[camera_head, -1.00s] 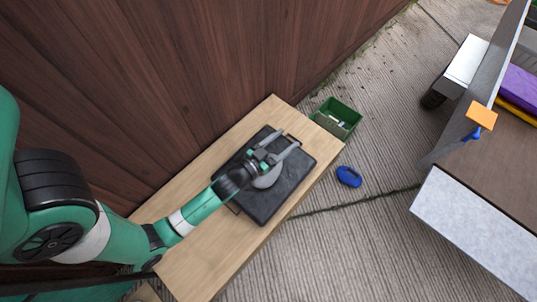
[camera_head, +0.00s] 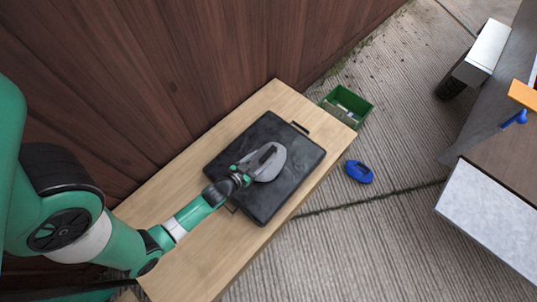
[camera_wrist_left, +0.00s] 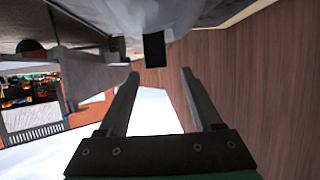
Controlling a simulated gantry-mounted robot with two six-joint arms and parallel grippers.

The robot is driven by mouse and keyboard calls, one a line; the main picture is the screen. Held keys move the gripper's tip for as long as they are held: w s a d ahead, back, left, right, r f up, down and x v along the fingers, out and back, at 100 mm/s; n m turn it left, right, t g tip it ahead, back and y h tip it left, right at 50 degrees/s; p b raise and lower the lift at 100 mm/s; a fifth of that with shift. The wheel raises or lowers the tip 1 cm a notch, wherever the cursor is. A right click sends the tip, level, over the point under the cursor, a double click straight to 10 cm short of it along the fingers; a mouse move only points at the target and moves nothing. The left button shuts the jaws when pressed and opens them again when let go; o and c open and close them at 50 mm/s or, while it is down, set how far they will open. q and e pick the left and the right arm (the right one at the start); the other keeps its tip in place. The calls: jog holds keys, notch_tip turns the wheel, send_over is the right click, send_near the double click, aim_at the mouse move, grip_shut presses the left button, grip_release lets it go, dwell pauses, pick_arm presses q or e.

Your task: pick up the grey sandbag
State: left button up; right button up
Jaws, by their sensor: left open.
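The grey sandbag (camera_head: 274,168) lies on a black tray-like case (camera_head: 298,178) on the wooden bench, with a dark strap or handle on its top. My left gripper (camera_head: 247,170) is at the near left side of the bag, overlapping its edge in the head view. In the left wrist view its two fingers (camera_wrist_left: 162,85) are apart with nothing between them. The bag's grey underside or side (camera_wrist_left: 190,12) fills the top of that view, with a black tab (camera_wrist_left: 153,50) hanging just beyond the fingertips. Whether the fingers touch the bag cannot be told. My right gripper is not in view.
A wooden fence (camera_head: 170,70) runs close along the bench (camera_head: 200,262). Beyond the bench's far end are a green crate (camera_head: 349,103) and a blue object (camera_head: 359,171) on the paved ground. A grey-topped structure (camera_head: 490,222) stands at the right.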

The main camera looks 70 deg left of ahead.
aim_at(268, 154)
pick_arm(q)
jog(key=shift+w+f, duration=0.1)
jog(key=shift+f, duration=0.1)
jog(key=b+x, duration=0.2)
jog(key=x, duration=0.1)
jog(key=shift+d+f, duration=0.2)
jog(key=shift+w+a+f, duration=0.1)
jog(key=shift+w+a, duration=0.5)
jog(key=shift+w, duration=0.3)
jog(key=shift+s, duration=0.1)
jog(key=shift+c, duration=0.4)
grip_shut()
